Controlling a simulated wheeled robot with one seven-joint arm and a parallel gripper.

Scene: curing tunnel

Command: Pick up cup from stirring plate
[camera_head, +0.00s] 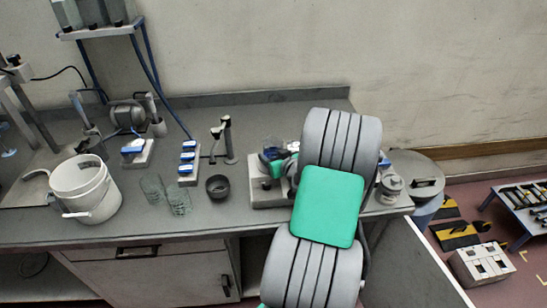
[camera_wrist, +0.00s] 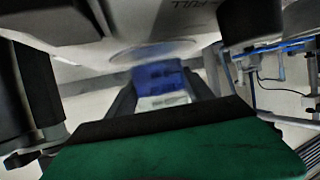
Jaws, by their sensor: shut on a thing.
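The stirring plate (camera_head: 262,196) is a pale box near the bench's front edge, partly covered by my arm. My gripper (camera_head: 275,163) is shut on the cup, its dark and green parts around it just above the plate. I cannot tell whether the cup touches the plate.
A small black bowl (camera_head: 217,187) and two glass beakers (camera_head: 179,201) stand left of the plate. A white bucket (camera_head: 85,190) is farther left. A metal pot (camera_head: 391,187) stands right of my arm. A stand (camera_head: 228,140) rises behind.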

